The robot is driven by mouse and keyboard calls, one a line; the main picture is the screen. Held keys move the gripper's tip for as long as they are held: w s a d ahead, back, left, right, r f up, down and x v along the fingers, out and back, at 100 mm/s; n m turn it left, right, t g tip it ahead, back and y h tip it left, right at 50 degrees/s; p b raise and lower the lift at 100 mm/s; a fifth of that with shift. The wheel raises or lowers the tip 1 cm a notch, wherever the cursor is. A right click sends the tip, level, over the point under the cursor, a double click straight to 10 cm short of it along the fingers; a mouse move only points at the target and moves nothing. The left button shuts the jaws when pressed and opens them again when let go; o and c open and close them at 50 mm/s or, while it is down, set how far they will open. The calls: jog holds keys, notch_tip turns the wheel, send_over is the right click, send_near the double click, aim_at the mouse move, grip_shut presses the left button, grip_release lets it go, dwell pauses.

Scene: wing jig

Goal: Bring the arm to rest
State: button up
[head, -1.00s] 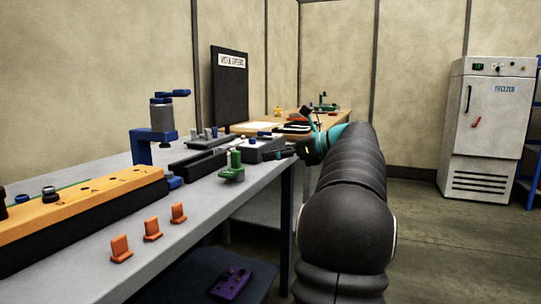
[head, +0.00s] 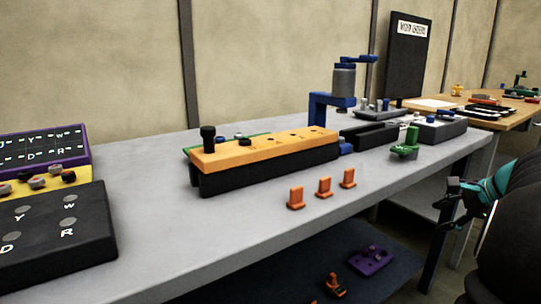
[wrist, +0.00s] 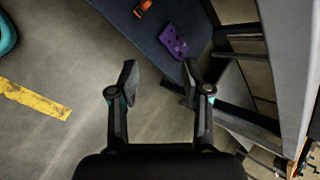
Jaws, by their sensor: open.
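My gripper (wrist: 158,85) is open and empty in the wrist view, its two dark fingers spread above the floor. In the head view my gripper (head: 453,203) shows at the right edge, beside the front of the grey workbench (head: 270,215) and below its top. My black and teal arm fills the lower right of the head view. The gripper is apart from the bench and touches nothing that I can see.
On the bench stand an orange-topped jig (head: 265,150), several orange clips (head: 324,187), a green clamp (head: 405,150), a blue press (head: 343,85) and a black lettered box (head: 50,240). A purple plate (head: 371,260) lies on the dark mat below. Floor (wrist: 60,140) beside the mat is clear.

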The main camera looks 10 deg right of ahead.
jog(key=s+a+f+n, duration=0.2)
jog(key=s+a+n, duration=0.3)
jog(key=a, duration=0.7)
jog(key=s+a+f+n+g+h, duration=0.1)
jog(key=s+a+f+n, duration=0.2)
jog(key=a+n, duration=0.6)
jog(key=s+a+f+n+g+h, duration=0.1)
jog(key=s+a+n, duration=0.6)
jog(key=a, duration=0.8)
jog(key=shift+a+f, duration=0.4)
jog(key=shift+f, duration=0.4)
